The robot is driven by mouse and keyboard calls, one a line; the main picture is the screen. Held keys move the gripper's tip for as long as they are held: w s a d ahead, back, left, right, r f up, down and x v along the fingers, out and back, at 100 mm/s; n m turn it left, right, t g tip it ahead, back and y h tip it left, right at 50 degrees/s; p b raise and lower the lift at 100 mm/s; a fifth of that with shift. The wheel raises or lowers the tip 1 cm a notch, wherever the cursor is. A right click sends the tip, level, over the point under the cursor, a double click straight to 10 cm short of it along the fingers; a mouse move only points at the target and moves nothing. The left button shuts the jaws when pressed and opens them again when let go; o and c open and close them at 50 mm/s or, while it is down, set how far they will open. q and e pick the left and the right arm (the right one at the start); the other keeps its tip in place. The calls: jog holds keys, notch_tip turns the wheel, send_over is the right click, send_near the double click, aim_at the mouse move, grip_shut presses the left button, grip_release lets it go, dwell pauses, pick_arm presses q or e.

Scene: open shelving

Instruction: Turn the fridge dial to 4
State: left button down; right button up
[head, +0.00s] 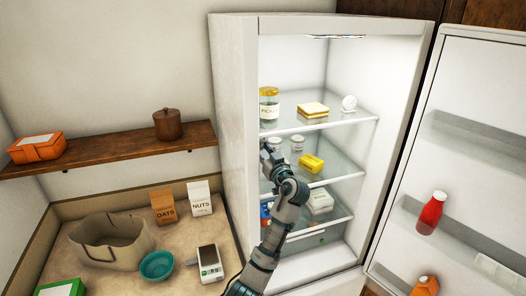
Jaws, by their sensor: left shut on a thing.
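The open white fridge (232,120) stands in the middle of the head view. A small round white piece with marks (349,103) shows at the right end of its upper shelf and looks like a dial; its number is too small to read. My left gripper (267,150) reaches into the fridge near its left inner side, below the upper shelf and well apart from that round piece. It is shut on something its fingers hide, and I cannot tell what. My right gripper is not in view.
A pickle jar (269,104) and a sandwich (313,110) stand on the upper shelf. Below are small jars (297,143), a yellow pack (312,163) and a white box (320,200). The open door (458,100) holds a red bottle (431,213). A counter lies left.

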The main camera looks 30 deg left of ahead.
pick_arm(q)
jog(key=shift+r, duration=0.2)
jog(key=c, duration=1.1)
grip_release()
jog(key=shift+w+f, duration=0.15)
jog(key=shift+f, duration=0.1)
jog(key=v, duration=1.2)
jog(key=shift+w+d, duration=0.1)
